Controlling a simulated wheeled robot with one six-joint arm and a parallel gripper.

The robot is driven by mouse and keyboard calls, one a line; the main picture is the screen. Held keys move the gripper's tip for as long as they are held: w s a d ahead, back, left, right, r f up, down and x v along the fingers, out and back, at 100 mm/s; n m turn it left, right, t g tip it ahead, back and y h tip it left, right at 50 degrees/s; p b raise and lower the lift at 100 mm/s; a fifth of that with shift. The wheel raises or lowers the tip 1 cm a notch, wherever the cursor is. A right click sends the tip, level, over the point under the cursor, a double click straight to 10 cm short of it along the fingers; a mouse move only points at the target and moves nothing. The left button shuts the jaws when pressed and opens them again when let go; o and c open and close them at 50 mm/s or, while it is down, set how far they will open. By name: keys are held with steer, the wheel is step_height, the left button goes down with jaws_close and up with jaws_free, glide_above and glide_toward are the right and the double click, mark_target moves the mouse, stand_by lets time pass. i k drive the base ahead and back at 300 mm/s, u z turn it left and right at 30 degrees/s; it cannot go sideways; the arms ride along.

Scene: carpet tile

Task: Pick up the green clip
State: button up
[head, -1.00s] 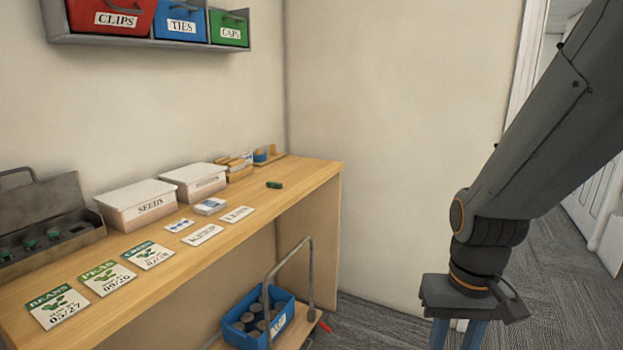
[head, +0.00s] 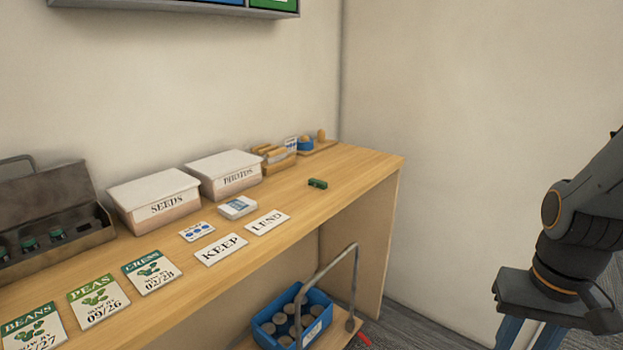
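A small green clip (head: 317,184) lies on the wooden bench (head: 362,172), toward its right end and apart from the things around it. My gripper (head: 527,335) is at the lower right, off the bench's right end and well away from the clip. Its blue fingers point down and their tips are cut off by the bottom edge, so I cannot see whether they are open or shut.
Boxes marked SEEDS (head: 155,205) and PHOTOS (head: 225,178) stand along the wall. KEEP (head: 221,249) and LEND (head: 267,222) cards lie left of the clip. A cart with a blue crate (head: 320,297) stands below the bench. Bare wood surrounds the clip.

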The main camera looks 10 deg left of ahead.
mark_target(318, 184)
steer(key=u, duration=0.45)
steer(key=i, duration=0.65)
steer(key=u, duration=0.5)
